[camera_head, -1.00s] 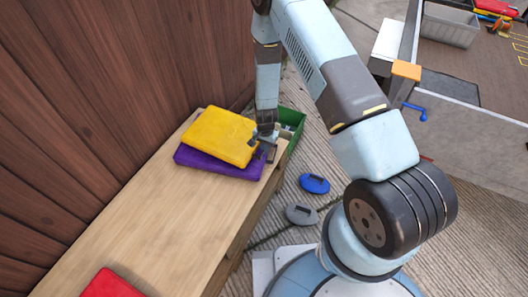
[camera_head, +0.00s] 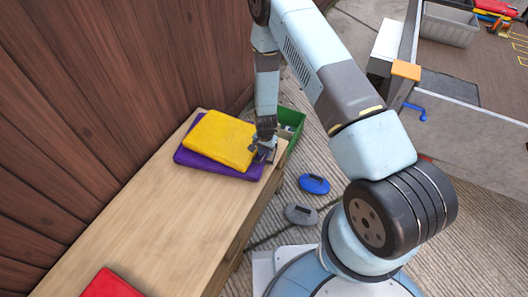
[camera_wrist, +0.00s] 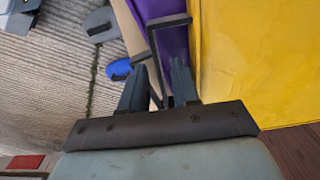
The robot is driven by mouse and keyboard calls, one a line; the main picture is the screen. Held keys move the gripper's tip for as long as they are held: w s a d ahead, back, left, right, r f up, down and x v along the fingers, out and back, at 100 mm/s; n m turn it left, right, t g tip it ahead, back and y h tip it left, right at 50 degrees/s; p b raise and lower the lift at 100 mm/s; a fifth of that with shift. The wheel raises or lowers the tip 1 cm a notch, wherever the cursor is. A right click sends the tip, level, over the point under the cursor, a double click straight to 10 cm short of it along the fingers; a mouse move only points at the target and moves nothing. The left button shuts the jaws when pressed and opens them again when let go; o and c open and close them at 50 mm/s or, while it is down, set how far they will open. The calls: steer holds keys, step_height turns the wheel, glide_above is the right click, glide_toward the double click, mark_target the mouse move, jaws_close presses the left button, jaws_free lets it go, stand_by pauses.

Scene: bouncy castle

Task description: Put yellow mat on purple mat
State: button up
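The yellow mat (camera_head: 222,140) lies on the purple mat (camera_head: 190,159) on a wooden bench, slightly offset, with purple showing along its left and near edges. My gripper (camera_head: 263,150) is at the mats' right end. In the wrist view the yellow mat (camera_wrist: 255,65) fills the right side, with the purple mat (camera_wrist: 165,35) beneath its edge. A dark handle (camera_wrist: 152,52) sticks out from the yellow mat's side. My gripper's fingers (camera_wrist: 160,65) stand apart, one on each side of the handle, with a gap showing.
The wooden bench (camera_head: 150,225) runs along a brown plank wall, with clear room in its middle. A red object (camera_head: 110,285) lies at its near end. A green crate (camera_head: 292,122) stands beyond the gripper. Blue (camera_head: 314,184) and grey (camera_head: 300,214) handled pieces lie on the floor.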

steer(key=shift+r, duration=0.1)
steer(key=d+r+n+t, duration=0.1)
steer(key=d+r, duration=0.2)
steer(key=r, duration=1.2)
steer(key=s+d+r+n+t+y, duration=0.1)
steer(key=d+r, duration=0.1)
steer(key=r, duration=1.4)
steer(key=d+r+n, duration=0.1)
steer(key=d+r, duration=0.2)
steer(key=r, duration=1.2)
steer(key=s+d+r+n+t, duration=0.15)
steer(key=s+d+r, duration=0.35)
steer(key=s+r, duration=0.6)
steer(key=s+d+r, duration=0.1)
steer(key=s+r, duration=0.2)
steer(key=s, duration=0.1)
steer(key=s+d+r+n+t, duration=0.1)
steer(key=s+d+r, duration=0.1)
steer(key=s, duration=0.3)
steer(key=s+d+r+t+h, duration=0.1)
steer(key=s+d+r, duration=0.1)
steer(key=s+r, duration=0.2)
steer(key=shift+s+d+r, duration=0.15)
steer(key=shift+s+d, duration=0.1)
steer(key=shift+s, duration=0.4)
